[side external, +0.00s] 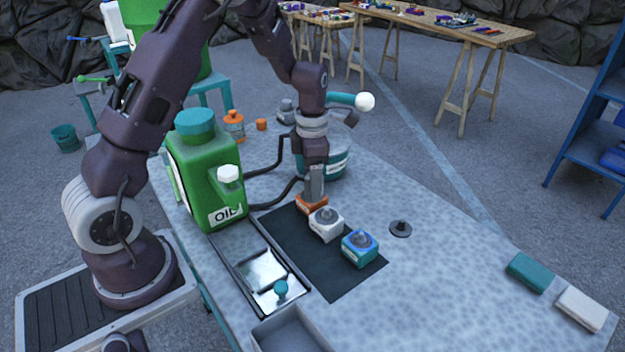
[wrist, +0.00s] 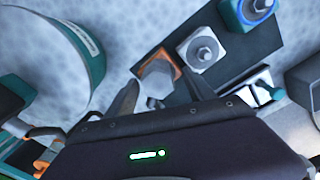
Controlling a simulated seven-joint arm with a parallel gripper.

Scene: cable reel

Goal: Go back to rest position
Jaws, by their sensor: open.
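My gripper (side external: 314,192) points down over the far corner of the dark mat (side external: 343,278), at an orange block (side external: 309,206). In the wrist view, my gripper (wrist: 160,88) has its two fingers apart, with the orange block (wrist: 158,73) between or just beyond them. I cannot tell whether the fingers touch it. The white block (side external: 325,226) with a grey knob stands close beside it, and the teal block (side external: 359,249) is farther along the mat. Both also show in the wrist view, the white one (wrist: 202,48) nearer the fingers.
A green oil can (side external: 204,178) stands left of my gripper, with dark hoses (side external: 270,187) between. A round teal-and-white container (side external: 336,166) is close behind. A tray (side external: 262,270) lies left of the mat. A dark disc (side external: 400,228) lies to the right; the table there is mostly clear.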

